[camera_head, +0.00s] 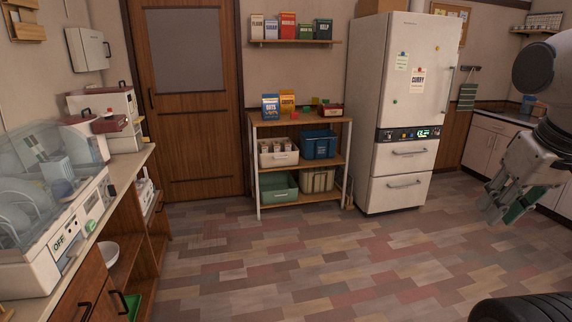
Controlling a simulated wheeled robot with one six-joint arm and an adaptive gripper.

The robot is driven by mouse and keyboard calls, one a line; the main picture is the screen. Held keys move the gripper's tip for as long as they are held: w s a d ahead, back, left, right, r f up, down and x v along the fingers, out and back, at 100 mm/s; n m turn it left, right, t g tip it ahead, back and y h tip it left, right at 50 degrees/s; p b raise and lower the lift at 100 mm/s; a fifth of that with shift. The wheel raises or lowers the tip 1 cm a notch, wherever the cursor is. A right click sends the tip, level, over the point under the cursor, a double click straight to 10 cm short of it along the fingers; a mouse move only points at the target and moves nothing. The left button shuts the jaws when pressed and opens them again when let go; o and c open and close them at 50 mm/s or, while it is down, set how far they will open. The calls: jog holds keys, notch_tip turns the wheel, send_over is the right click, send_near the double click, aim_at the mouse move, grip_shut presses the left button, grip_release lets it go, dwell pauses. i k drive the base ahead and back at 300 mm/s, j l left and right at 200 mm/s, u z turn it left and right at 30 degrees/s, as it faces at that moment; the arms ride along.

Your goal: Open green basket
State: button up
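A pale green basket (279,188) sits on the bottom left of a small wooden shelf unit (300,162) against the back wall. Its front faces me, and I cannot tell whether it is pulled out. My gripper (492,212) hangs at the right side of the view, pointing down and left, far nearer to me than the shelf unit. Something dark green (522,206) shows at its fingers; I cannot tell whether it is held or behind them. The finger gap is not clear.
A cream bin (279,155), a blue bin (319,145) and a beige basket (318,180) share the shelves. A fridge (398,110) stands right of them. The dish dryer (40,260) is on the left counter. The tiled floor (300,265) in front is clear.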

aim_at(280, 187)
jog(key=i, duration=2.05)
jog(key=i+l+u, duration=0.1)
jog(key=i+u, duration=0.2)
jog(key=i, duration=0.25)
jog(key=i+l+u, duration=0.35)
jog(key=i, duration=0.2)
jog(key=i+l+u, duration=0.3)
jog(key=i, duration=0.25)
